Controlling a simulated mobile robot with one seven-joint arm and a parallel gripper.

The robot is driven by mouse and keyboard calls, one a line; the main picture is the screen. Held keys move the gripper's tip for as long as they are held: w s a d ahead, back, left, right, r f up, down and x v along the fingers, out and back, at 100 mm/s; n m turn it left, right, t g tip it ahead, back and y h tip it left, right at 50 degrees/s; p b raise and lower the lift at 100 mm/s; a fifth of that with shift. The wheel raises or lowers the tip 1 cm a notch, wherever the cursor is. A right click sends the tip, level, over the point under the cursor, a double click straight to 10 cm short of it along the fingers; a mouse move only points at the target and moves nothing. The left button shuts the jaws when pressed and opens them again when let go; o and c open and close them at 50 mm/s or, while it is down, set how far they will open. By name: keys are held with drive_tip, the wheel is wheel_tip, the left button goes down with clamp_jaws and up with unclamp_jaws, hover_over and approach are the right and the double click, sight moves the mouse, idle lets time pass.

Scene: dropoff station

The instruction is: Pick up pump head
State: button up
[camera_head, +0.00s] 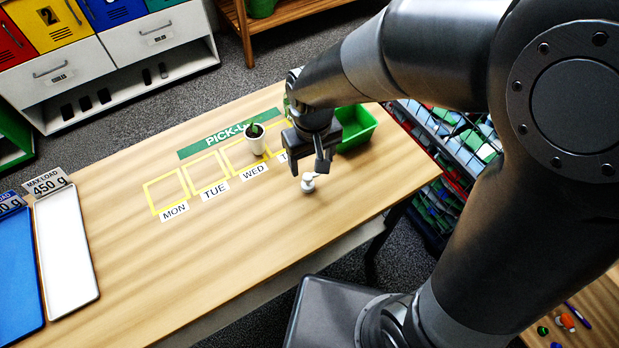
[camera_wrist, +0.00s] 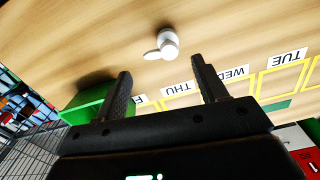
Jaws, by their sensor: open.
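The pump head (camera_head: 309,183) is a small white piece on the wooden table, just in front of the day-marked squares. It also shows in the wrist view (camera_wrist: 168,43), with its spout pointing left. My gripper (camera_head: 309,170) is open and empty, above and slightly behind the pump head in the head view. In the wrist view both fingers (camera_wrist: 163,78) are apart, and the pump head lies beyond their tips, roughly in line with the gap between them. I see no contact between fingers and pump head.
A green bin (camera_head: 357,127) stands close behind my gripper at right. A white pot with a plant (camera_head: 256,141) stands on the WED square. White (camera_head: 66,250) and blue (camera_head: 20,285) trays lie at the table's left. The front middle of the table (camera_head: 200,260) is clear.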

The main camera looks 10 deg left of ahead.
sight(312, 175)
drive_tip(key=f, duration=0.4)
drive_tip(key=shift+s+f, duration=0.15)
drive_tip(key=shift+s, duration=0.25)
drive_tip(key=shift+f, duration=0.5)
drive_tip(key=shift+c, duration=0.4)
drive_tip(key=c, duration=1)
drive_tip(key=shift+o, duration=0.2)
drive_tip(key=shift+r, duration=0.1)
